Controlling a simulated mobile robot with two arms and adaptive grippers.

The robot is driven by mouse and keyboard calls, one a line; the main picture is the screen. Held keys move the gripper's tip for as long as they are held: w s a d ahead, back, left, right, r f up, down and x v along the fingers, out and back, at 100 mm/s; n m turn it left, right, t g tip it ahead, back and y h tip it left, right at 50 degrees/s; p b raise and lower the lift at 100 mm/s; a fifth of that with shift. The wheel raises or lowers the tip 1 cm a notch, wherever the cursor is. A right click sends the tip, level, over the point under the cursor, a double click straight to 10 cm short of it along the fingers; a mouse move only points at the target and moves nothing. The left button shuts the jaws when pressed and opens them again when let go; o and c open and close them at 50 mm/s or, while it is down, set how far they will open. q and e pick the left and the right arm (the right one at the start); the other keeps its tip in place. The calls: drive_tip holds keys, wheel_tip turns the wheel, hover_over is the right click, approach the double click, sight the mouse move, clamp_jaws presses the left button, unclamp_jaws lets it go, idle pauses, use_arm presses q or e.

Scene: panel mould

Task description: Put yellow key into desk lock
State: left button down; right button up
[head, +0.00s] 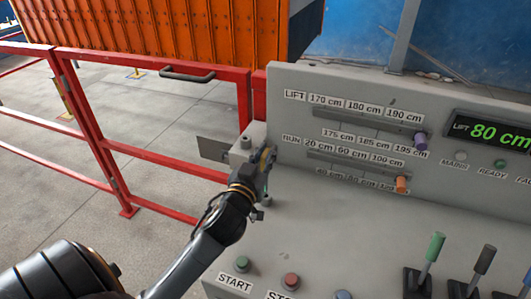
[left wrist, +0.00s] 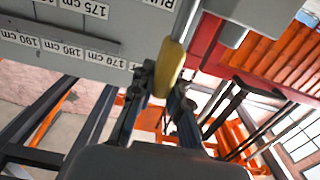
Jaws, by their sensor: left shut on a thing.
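My left gripper (head: 265,166) is at the left end of the grey control desk (head: 330,228), close to the upright panel. It is shut on the yellow key (left wrist: 168,68), which fills the space between the fingers in the left wrist view. In the head view only a small yellow part of the key (head: 265,155) shows between the dark fingers. The key's far end is near the panel face; I cannot tell whether it touches. The desk lock cannot be made out in either view. My right gripper is not in view.
Slider rows with an orange knob (head: 402,184) and a purple knob (head: 420,140) lie to the right. A small grey post (head: 246,143) stands beside the gripper. Red railing (head: 160,110) runs at left. START button (head: 242,264) and levers (head: 431,255) are along the front.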

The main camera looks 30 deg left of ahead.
use_arm(q)
drive_tip(key=shift+d, duration=0.1)
drive_tip(key=shift+f+b, duration=0.45)
drive_tip(key=shift+f, duration=0.15)
wheel_tip(320, 180, down, 2)
drive_tip(key=shift+f+b, duration=0.25)
drive_tip(key=shift+b, duration=0.75)
drive_tip(key=shift+f+b, duration=0.85)
drive_tip(key=shift+f, duration=0.2)
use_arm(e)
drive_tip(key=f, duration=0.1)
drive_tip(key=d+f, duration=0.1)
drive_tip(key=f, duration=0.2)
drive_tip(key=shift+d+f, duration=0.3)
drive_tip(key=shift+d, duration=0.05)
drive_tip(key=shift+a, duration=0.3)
use_arm(q)
drive_tip(key=shift+p, duration=0.5)
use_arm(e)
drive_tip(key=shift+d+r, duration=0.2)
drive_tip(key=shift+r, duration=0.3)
use_arm(q)
drive_tip(key=shift+f+b, duration=1.05)
drive_tip(key=shift+f, duration=0.4)
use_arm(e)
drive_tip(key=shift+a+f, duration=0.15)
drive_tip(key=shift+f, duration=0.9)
